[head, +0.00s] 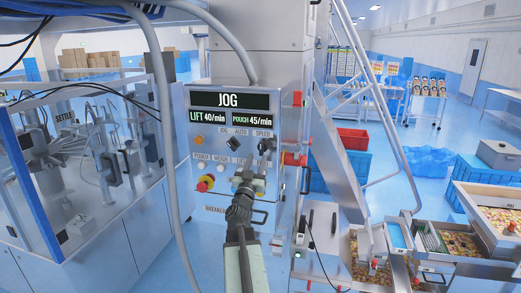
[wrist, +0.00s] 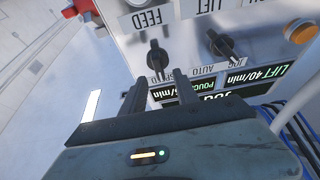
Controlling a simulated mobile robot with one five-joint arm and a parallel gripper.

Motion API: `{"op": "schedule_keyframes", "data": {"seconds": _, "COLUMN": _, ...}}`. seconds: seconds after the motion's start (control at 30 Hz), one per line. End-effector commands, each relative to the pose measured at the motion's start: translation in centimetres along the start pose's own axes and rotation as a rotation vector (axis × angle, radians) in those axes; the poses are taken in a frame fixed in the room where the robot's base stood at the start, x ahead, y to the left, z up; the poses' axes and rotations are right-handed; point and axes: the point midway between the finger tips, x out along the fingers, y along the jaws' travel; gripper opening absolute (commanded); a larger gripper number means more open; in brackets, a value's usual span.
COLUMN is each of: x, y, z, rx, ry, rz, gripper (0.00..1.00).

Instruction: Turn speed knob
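The speed knob (head: 265,146) is a small black knob under the SPEED label on the grey control panel (head: 222,166). In the wrist view, which shows the panel upside down, the speed knob (wrist: 157,57) is just beyond the fingertips and roughly between them. My gripper (head: 250,175) is below the knob in the head view and hides part of the lower panel. In the wrist view my gripper (wrist: 160,80) has its two dark fingers apart, with nothing between them. I cannot tell the exact gap to the knob.
The jog/auto knob (wrist: 221,45) is beside the speed knob. The display (head: 234,107) reads JOG, LIFT 40/min and POUCH 45/min. A red emergency stop (head: 206,183) is at lower left. A grey hose (head: 166,120) hangs left of the panel; red fittings (head: 293,159) stick out at right.

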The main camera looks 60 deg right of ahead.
Motion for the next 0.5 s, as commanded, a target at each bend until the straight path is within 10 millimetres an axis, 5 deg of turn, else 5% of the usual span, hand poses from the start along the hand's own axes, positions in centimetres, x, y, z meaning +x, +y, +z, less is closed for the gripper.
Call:
{"op": "schedule_keyframes", "data": {"seconds": 0.2, "x": 4.4, "y": -0.1, "z": -0.2, "rx": 0.000, "ry": 0.000, "rz": 0.000, "gripper": 0.36}}
{"op": "schedule_keyframes", "data": {"seconds": 0.5, "x": 4.8, "y": -0.1, "z": 0.0, "rx": 0.000, "ry": -0.001, "rz": -0.002, "gripper": 0.36}}
